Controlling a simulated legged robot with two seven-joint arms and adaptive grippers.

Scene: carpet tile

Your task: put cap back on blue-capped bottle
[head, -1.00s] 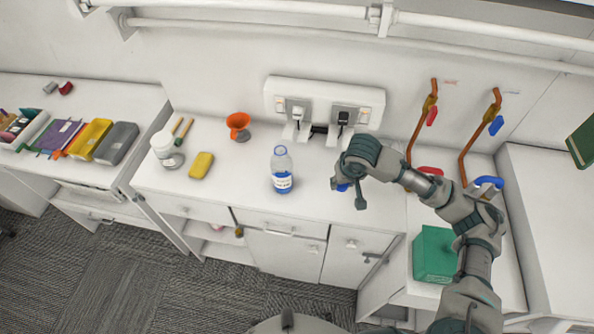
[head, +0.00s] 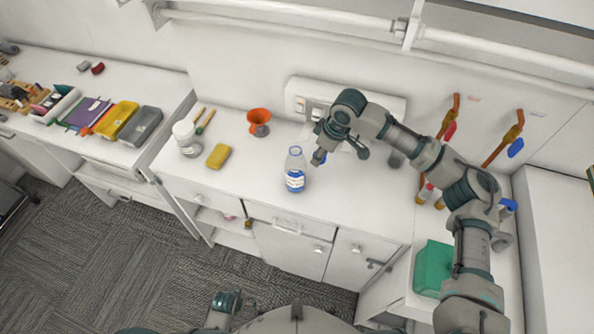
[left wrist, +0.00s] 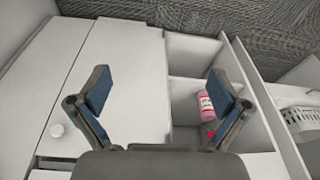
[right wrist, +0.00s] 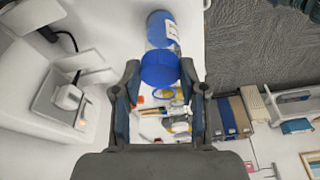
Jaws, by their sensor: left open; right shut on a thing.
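The clear bottle (head: 295,172) with a blue neck ring, blue contents and a white label stands upright and uncapped on the white counter. In the right wrist view the bottle (right wrist: 157,30) shows near the top, partly behind the cap. My right gripper (head: 319,160) is just right of the bottle's neck in the head view. It is shut on the blue cap (right wrist: 160,68), which lies between its fingertips, apart from the bottle's mouth. My left gripper (left wrist: 158,90) is open and empty, facing the cabinet fronts.
A yellow sponge (head: 218,156), an orange funnel (head: 259,117) and a white jar (head: 186,135) stand left of the bottle. A wall socket box (head: 300,90) is behind my right gripper. A green box (head: 433,268) sits at the right.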

